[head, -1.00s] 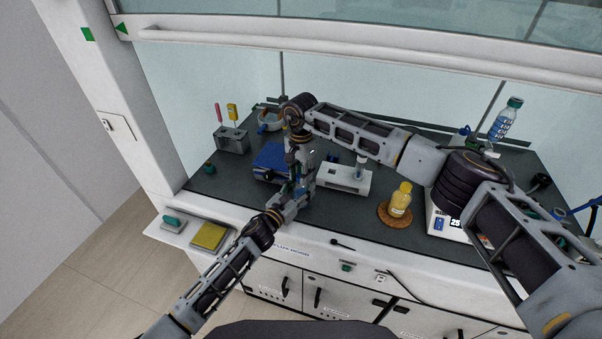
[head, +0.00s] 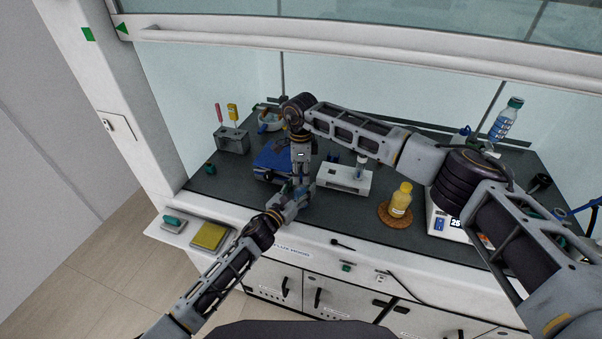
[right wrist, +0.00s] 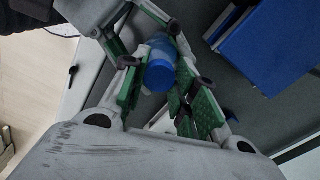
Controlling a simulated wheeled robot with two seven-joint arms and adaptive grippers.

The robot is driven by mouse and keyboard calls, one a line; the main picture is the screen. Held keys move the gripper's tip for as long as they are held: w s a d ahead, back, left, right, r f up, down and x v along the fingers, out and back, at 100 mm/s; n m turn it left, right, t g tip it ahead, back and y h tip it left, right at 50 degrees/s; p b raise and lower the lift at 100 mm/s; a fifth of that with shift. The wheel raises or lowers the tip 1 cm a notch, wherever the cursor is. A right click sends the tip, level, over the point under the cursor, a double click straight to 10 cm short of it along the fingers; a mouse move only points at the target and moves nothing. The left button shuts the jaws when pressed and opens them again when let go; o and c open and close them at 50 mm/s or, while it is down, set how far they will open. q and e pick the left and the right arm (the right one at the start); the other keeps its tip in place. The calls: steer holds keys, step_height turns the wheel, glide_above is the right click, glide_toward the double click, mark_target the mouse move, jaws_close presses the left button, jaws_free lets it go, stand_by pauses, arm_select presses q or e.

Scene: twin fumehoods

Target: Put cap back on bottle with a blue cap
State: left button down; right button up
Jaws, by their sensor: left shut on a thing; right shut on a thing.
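My left gripper (head: 292,192) and right gripper (head: 302,178) meet over the front left of the bench in the head view, hiding most of what they hold. In the right wrist view, the bottle (right wrist: 160,46), pale blue and translucent, is gripped by my left gripper, which comes in from the top. Its blue cap (right wrist: 158,76) sits in line with the bottle's end, between the green-padded fingers of my right gripper (right wrist: 168,80), which is shut on it. I cannot tell whether the cap is seated or threaded on the neck.
A blue box (head: 272,160) lies just behind the grippers. A white holder (head: 345,180) stands to the right, then a yellow bottle (head: 401,200) on a cork ring (head: 392,219). A rack (head: 232,140) stands at the back left. The bench's front edge is close below the grippers.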

steer(key=m, duration=0.8)
steer(key=shift+w, duration=0.1)
steer(key=m, duration=0.8)
steer(key=shift+d, duration=0.1)
steer(key=m, duration=0.8)
steer(key=shift+d, duration=0.1)
steer(key=m, duration=0.3)
steer(key=shift+m, duration=0.4)
steer(key=m, duration=0.4)
steer(key=shift+m, duration=0.3)
steer(key=o, duration=0.7)
steer(key=shift+f, duration=0.1)
